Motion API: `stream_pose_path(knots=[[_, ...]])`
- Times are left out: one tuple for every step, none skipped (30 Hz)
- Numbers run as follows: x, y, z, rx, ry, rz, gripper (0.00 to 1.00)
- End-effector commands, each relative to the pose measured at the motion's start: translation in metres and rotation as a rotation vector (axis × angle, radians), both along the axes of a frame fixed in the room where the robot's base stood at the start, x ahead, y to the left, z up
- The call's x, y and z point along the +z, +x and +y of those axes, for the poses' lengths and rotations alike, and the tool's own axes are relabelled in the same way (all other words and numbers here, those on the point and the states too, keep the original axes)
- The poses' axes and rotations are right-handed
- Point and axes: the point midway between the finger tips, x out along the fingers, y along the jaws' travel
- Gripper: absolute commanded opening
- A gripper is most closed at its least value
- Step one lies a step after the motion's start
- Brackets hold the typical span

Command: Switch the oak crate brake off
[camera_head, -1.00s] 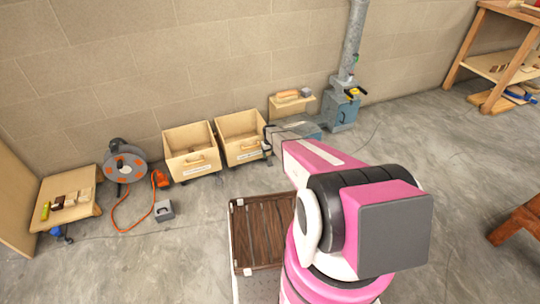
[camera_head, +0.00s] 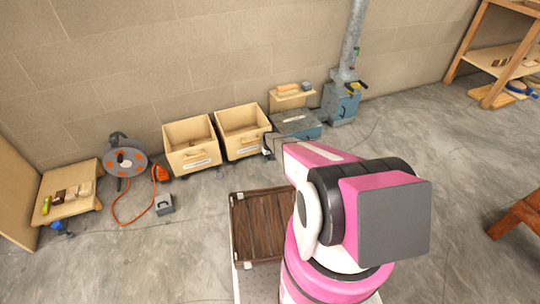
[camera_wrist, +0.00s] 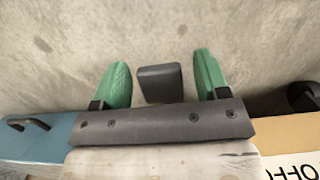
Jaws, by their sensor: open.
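Two pale wooden crates with labels stand by the wall, a left one (camera_head: 193,158) and a right one (camera_head: 243,146). I cannot read in the head view which is oak. My gripper (camera_head: 267,147) is low beside the right crate's front right corner. In the wrist view my gripper (camera_wrist: 158,82) is open, its green fingers apart. A dark grey block (camera_wrist: 160,84) shows between them; I cannot tell whether it is a brake part. A pale crate face with large dark letters (camera_wrist: 292,150) is at the right, with a black wheel-like part (camera_wrist: 304,96) beside it. No brake is clearly visible.
A blue-grey box (camera_head: 298,125) stands right of the crates, also seen in the wrist view (camera_wrist: 40,138). A cable reel (camera_head: 124,160) with an orange cord and a small grey block (camera_head: 165,205) lie left. A brown slatted crate (camera_head: 258,226) is near me.

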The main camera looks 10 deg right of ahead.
Motion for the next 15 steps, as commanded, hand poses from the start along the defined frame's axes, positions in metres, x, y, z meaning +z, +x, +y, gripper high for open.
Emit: stream_pose_path(knots=[[0.000, -0.003, 0.000, -0.001, 0.007, -0.027, 0.68], [-0.001, -0.003, 0.000, -0.001, 0.011, -0.044, 0.68], [-0.002, -0.003, 0.000, -0.001, 0.015, -0.062, 0.68], [-0.003, -0.003, 0.000, 0.000, 0.019, -0.078, 0.68], [-0.004, -0.003, 0.000, 0.000, 0.021, -0.092, 0.68], [-0.005, -0.003, -0.001, 0.000, 0.025, -0.110, 0.68], [0.001, -0.002, 0.000, 0.000, 0.024, -0.109, 0.68], [0.005, -0.002, 0.000, 0.000, 0.024, -0.109, 0.68], [0.009, -0.002, 0.000, 0.000, 0.024, -0.110, 0.68], [0.013, -0.002, 0.000, 0.000, 0.024, -0.110, 0.68], [0.017, -0.002, 0.000, 0.000, 0.024, -0.110, 0.68], [0.022, -0.002, 0.000, 0.000, 0.024, -0.110, 0.68], [0.025, -0.002, 0.000, 0.000, 0.024, -0.110, 0.68], [0.030, -0.002, 0.000, 0.000, 0.024, -0.110, 0.68], [0.036, -0.002, 0.000, 0.000, 0.024, -0.110, 0.68]])
